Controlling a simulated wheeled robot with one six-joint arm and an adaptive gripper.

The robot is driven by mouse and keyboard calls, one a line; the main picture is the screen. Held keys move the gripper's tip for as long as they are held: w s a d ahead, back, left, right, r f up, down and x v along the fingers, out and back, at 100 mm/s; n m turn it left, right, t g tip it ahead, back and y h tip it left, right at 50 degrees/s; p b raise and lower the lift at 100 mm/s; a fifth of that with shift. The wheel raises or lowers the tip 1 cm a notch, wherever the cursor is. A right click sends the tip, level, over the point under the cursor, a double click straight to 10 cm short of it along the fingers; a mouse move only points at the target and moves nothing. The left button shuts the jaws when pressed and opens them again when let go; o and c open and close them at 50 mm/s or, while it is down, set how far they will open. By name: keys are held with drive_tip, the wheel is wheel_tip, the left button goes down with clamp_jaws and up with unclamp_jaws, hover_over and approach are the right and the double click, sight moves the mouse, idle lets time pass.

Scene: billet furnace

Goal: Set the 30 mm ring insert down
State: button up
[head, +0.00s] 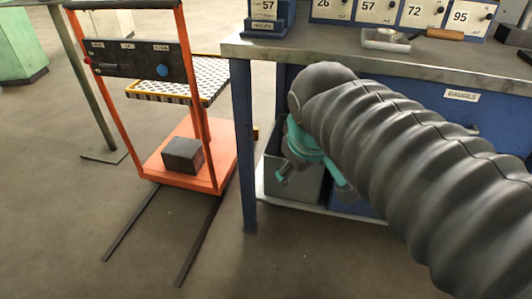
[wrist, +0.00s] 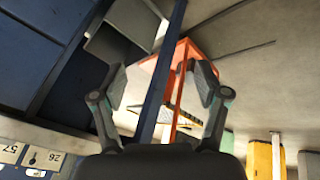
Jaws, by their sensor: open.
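My gripper (head: 313,183) hangs off the front edge of the steel-topped bench (head: 300,48), beside its blue leg, in the head view. In the wrist view the two fingers of my gripper (wrist: 160,84) stand wide apart with nothing held between them. The bench's blue leg shows behind the gap. I cannot make out a 30 mm ring insert in either view. My arm hides the right part of the bench front.
Numbered drawer boxes (head: 378,10) stand along the bench back, and a wooden-handled tool (head: 440,33) lies before them. A grey bin (head: 300,180) sits under the bench. An orange lift truck (head: 220,165) carrying a grey block (head: 183,155) stands left, forks forward. The bench's left top is clear.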

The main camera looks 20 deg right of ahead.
drive_tip(key=s+a+f+m+y, duration=0.1)
drive_tip(key=s+a+f+m, duration=0.2)
drive_tip(key=s+f, duration=0.1)
drive_tip(key=shift+s+a+f+y, duration=0.15)
drive_tip(key=shift+s+f+y, duration=0.15)
drive_tip(key=shift+f, duration=0.3)
drive_tip(key=shift+c, duration=0.2)
